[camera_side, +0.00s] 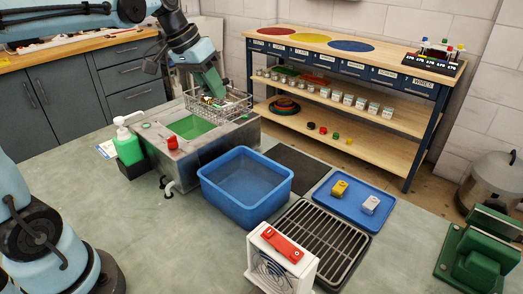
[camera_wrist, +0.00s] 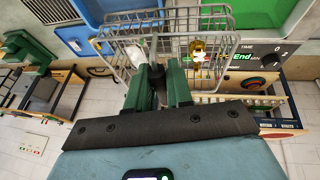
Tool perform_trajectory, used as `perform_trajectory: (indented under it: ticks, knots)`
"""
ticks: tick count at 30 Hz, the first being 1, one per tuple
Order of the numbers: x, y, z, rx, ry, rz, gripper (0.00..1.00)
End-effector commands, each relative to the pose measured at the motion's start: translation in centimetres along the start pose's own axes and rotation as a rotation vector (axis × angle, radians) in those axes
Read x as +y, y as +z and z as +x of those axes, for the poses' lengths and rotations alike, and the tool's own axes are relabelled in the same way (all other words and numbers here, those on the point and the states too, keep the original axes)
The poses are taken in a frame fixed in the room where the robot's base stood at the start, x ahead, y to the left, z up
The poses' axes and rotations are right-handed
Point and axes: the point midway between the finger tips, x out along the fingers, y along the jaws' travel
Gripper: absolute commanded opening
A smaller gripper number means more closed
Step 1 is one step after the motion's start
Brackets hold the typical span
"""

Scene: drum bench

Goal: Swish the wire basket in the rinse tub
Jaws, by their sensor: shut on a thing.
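The wire basket (camera_side: 232,106) hangs from my gripper (camera_side: 212,92) above the back part of the metal cleaner with a green basin (camera_side: 192,126). In the wrist view the basket (camera_wrist: 170,24) holds a yellow piece (camera_wrist: 197,53) and a whitish piece (camera_wrist: 142,48). The blue rinse tub (camera_side: 246,196) stands apart from the basket, in front and to the right of the cleaner. The tub also shows at the top left of the wrist view (camera_wrist: 105,10). The cleaner's display (camera_wrist: 243,57) reads "End".
A green pump bottle (camera_side: 128,146) stands left of the cleaner, which carries a red knob (camera_side: 172,143). Right of the tub are a black drain rack (camera_side: 322,238), a white fan unit (camera_side: 282,262) and a blue tray (camera_side: 352,211) with yellow and silver blocks.

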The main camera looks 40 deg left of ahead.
Motion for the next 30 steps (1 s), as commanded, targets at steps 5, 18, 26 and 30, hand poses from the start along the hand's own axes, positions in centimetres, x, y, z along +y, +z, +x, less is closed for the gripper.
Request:
perform_trajectory:
  ticks: [5, 18, 26, 30]
  knots:
    - [5.1, 1.3, 0.6, 0.003, 0.004, 0.008, 0.0]
    - [10.7, 3.6, 1.1, 0.018, 0.012, 0.006, 0.0]
    - [10.4, 4.3, 3.1, 0.02, 0.012, 0.002, 0.0]
    - [10.1, 4.9, 4.5, 0.019, 0.012, 0.003, 0.0]
